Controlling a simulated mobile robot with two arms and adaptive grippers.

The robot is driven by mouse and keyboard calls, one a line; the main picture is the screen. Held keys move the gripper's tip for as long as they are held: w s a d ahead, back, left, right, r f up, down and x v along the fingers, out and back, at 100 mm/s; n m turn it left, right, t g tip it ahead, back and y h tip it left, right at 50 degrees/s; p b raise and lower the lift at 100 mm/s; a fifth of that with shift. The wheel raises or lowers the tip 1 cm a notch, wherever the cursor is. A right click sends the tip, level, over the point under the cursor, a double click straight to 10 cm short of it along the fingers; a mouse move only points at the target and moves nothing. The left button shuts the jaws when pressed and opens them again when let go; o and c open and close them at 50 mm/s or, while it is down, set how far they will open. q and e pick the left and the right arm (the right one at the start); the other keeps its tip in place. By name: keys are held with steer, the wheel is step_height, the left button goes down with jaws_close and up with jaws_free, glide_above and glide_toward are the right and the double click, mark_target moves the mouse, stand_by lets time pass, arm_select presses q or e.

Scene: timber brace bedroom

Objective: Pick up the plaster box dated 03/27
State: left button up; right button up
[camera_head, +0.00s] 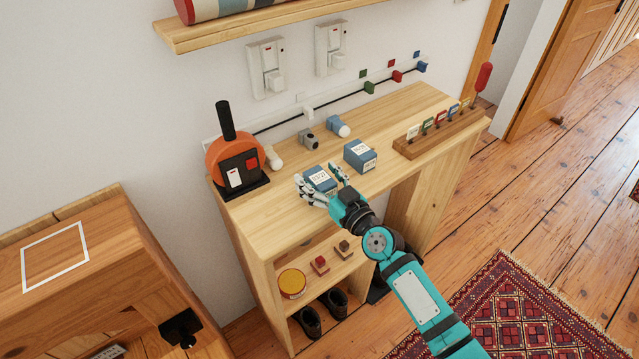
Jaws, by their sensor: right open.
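The left blue box (319,176) is partly hidden by my right gripper. The right blue box (361,159) stands a little further right and is clear of the gripper. The label dates are too small for me to read surely, so I cannot tell which box is dated 03/27. My right gripper (323,184) is open at the left box, one finger on its left and one near its right side. I cannot tell if they touch it. My left gripper is out of view.
An orange device (234,160) with a black handle stands at the left end. A wooden rack with coloured tags (434,131) is at the right. A yellow-lidded tin (292,283) and shoes (308,321) sit below.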

steer(key=shift+s, duration=0.1)
steer(key=shift+c, duration=0.4)
steer(key=c, duration=1.2)
steer(key=shift+r, duration=0.1)
